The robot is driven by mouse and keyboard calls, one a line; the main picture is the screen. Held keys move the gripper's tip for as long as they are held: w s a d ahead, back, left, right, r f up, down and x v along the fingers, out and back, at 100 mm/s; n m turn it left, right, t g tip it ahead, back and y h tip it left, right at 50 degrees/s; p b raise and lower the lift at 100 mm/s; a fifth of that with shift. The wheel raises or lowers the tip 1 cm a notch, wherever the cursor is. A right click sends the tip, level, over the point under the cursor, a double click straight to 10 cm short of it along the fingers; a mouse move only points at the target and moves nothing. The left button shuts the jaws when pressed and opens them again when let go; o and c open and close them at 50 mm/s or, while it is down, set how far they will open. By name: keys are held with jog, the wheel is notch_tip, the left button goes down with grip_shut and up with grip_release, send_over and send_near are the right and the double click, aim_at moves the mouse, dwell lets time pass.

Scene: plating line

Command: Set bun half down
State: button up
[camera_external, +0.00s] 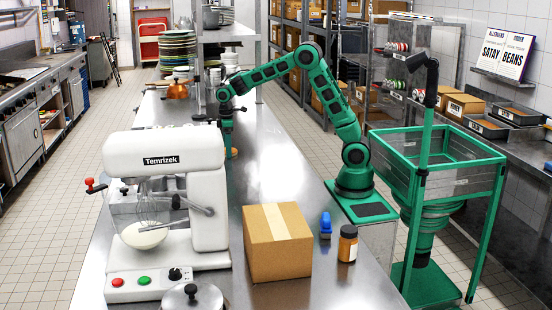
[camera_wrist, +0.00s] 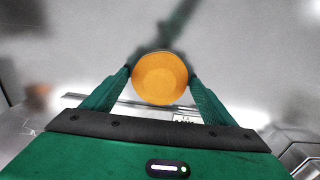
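The bun half (camera_wrist: 159,80) is a round, orange-tan piece in the middle of the wrist view. The two green fingers of my gripper (camera_wrist: 160,74) reach its left and right edges and are shut on it. In the external view my gripper (camera_external: 228,148) points down over the steel counter (camera_external: 275,165), behind the white mixer. A small orange-tan edge of the bun half (camera_external: 235,152) shows beside the fingers there. I cannot tell whether the bun half touches the counter or hangs just above it.
The white mixer (camera_external: 165,165) stands at the front left of the counter. A cardboard box (camera_external: 277,243), a blue item (camera_external: 326,226) and an amber jar (camera_external: 347,243) stand at the front. Plate stacks (camera_external: 177,48) and a copper pot (camera_external: 178,90) are farther back. The counter right of my gripper is clear.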

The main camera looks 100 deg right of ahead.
dwell(0.3)
notch_tip(320, 180, up, 12)
jog(key=f, duration=0.1)
jog(key=s+a+m, duration=0.1)
jog(key=s+a, duration=0.2)
jog(key=s, duration=0.7)
jog(key=s+a+m, duration=0.2)
jog(key=s+a, duration=0.2)
jog(key=s, duration=0.5)
jog(key=shift+s+r+m, duration=0.3)
jog(key=shift+s, duration=0.05)
jog(key=shift+o, duration=0.5)
jog(key=s+a+f+m, duration=0.1)
jog(key=s+a+f, duration=0.2)
jog(key=s, duration=0.5)
jog(key=s+a+f+m, duration=0.1)
jog(key=s+a+f, duration=0.2)
jog(key=s, duration=0.6)
jog(key=shift+s+f+m, duration=0.15)
jog(key=shift+f+m, duration=0.25)
jog(key=shift+f, duration=0.5)
jog(key=shift+a, duration=0.1)
